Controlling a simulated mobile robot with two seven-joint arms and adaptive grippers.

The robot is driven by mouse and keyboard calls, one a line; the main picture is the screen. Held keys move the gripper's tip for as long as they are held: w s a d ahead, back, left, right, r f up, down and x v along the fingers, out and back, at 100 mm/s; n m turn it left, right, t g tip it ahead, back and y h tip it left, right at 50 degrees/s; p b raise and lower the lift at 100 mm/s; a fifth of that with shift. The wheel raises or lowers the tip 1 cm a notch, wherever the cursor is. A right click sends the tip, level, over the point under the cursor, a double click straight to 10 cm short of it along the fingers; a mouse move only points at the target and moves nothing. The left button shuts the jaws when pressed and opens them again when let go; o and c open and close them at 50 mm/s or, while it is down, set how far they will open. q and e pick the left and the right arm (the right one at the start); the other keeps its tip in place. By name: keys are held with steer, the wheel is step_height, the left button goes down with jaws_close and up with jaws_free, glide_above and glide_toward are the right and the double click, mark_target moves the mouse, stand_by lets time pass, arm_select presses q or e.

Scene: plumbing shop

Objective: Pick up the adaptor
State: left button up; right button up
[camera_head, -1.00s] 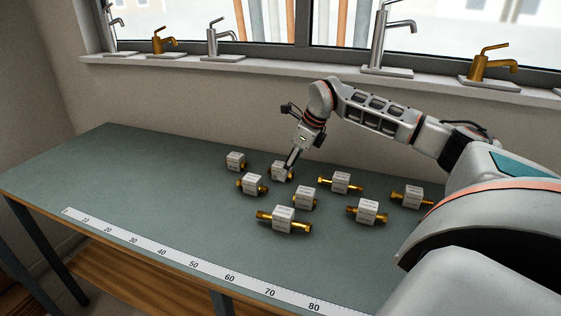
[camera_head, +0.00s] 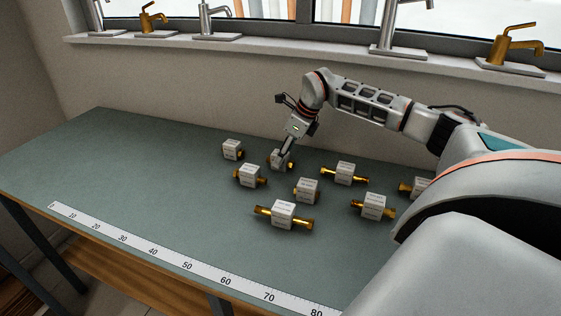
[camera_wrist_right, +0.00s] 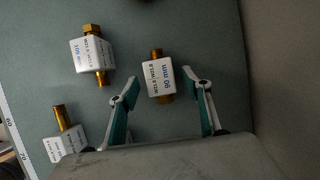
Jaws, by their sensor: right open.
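Several brass fittings, each with a white labelled block around its middle, lie on the green bench top; I cannot tell from the labels which one is the adaptor. My right gripper (camera_head: 284,154) is at the back-row fitting (camera_head: 275,161), partly covering it in the head view. In the right wrist view, my right gripper (camera_wrist_right: 168,91) is open, and that same fitting (camera_wrist_right: 159,76) lies between and slightly beyond its fingertips, with no clear contact. Another fitting (camera_wrist_right: 92,54) lies left of the fingers, and one more (camera_wrist_right: 66,142) is at lower left. My left gripper is out of view.
Close neighbours are a fitting at back left (camera_head: 232,150), one in front (camera_head: 250,175) and one to the right (camera_head: 306,190). A long fitting (camera_head: 284,215) lies nearer the ruler strip (camera_head: 187,265). The bench's left side (camera_head: 110,165) is clear. The wall stands behind.

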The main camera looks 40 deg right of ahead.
steer(key=x, duration=0.2)
steer(key=shift+w+f, duration=0.2)
steer(key=shift+f, duration=0.2)
steer(key=c, duration=1.3)
steer(key=shift+r, duration=0.1)
